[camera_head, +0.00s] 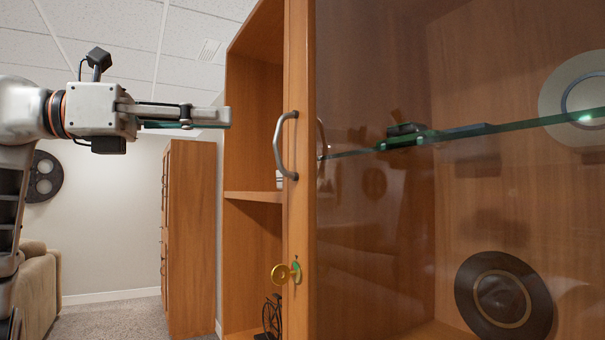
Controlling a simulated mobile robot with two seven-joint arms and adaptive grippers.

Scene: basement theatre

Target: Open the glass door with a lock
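The glass door (375,230) fills the right half of the view, with a wooden frame edge (298,215) on its left. A curved metal handle (280,146) is on that edge. Below it, a golden key (281,274) sits in the lock. The door looks shut, though its far edge is out of view. My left gripper (228,117) points right, level with the upper part of the handle and apart from it to the left. It is seen side-on, so its finger gap cannot be judged. It appears to hold nothing. My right gripper is not in view.
Open wooden shelves (252,196) stand left of the door, with a small bicycle figure (272,315) low down. Behind the glass are a glass shelf (540,122) and a dark disc (503,294). A tall cabinet (190,240) and beige seat (38,290) stand farther back.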

